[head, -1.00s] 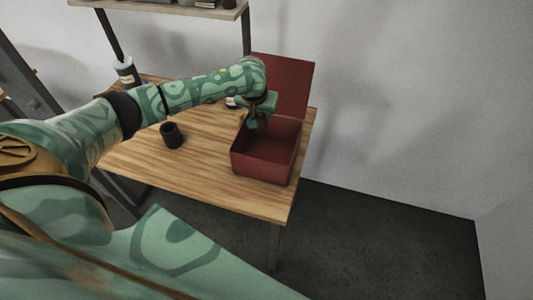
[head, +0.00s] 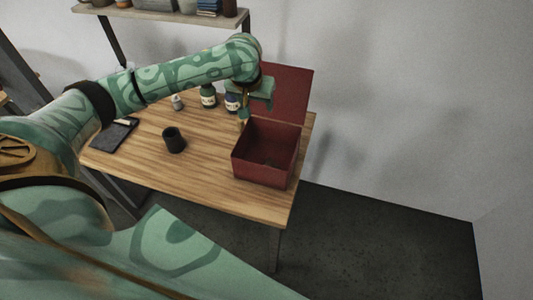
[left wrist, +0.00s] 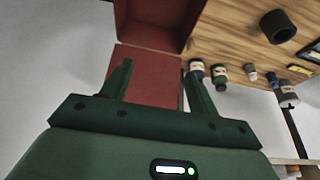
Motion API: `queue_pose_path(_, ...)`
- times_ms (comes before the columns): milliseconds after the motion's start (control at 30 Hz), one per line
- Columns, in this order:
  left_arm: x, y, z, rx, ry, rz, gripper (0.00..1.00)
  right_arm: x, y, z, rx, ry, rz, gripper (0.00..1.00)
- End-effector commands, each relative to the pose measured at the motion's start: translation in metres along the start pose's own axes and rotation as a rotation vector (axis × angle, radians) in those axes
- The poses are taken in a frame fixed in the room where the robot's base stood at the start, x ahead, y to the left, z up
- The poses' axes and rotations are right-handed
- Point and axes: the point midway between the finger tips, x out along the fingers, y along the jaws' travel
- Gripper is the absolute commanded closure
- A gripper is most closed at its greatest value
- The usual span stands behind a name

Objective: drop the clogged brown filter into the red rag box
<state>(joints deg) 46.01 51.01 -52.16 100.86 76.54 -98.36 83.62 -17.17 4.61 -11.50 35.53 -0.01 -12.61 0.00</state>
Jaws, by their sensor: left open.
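The red rag box (head: 262,172) stands open on the table's right side, its raised red lid (head: 288,92) behind it. Only a small dark patch shows on its floor; I cannot tell what it is. My left gripper (head: 244,116) is above the box's back left rim. In the left wrist view its fingers (left wrist: 160,70) are spread and empty, with the box (left wrist: 150,12) and lid (left wrist: 150,70) beyond them. A dark hollow cylinder (head: 174,141) stands on the table left of the box. I see no clearly brown filter. My right gripper is not in view.
Bottles (head: 208,96) (head: 232,103) and a small pale bottle (head: 177,102) stand at the table's back. A dark flat tray (head: 114,136) lies at the left. A loaded shelf (head: 170,13) hangs above. The table's front (head: 205,180) is clear.

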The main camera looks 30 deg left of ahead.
Motion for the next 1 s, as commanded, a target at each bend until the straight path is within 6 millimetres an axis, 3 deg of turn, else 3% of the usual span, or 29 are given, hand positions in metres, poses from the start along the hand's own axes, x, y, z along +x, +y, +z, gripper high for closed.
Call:
queue_pose_path(100,-0.028,0.000,-0.001,0.002,0.002,0.000,0.40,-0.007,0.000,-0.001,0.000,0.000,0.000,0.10)
queue_pose_path(333,-0.051,0.000,0.000,0.001,0.000,-0.001,0.40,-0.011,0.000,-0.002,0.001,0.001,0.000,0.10)
queue_pose_path(833,-0.051,0.002,0.002,0.011,-0.001,0.003,0.40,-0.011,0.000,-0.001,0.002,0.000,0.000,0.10)
queue_pose_path(933,-0.042,0.021,0.016,0.099,0.014,0.032,0.40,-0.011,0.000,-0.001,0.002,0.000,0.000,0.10)
queue_pose_path(1000,-0.031,0.046,0.037,0.220,0.043,0.075,0.40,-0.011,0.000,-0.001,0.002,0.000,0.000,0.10)
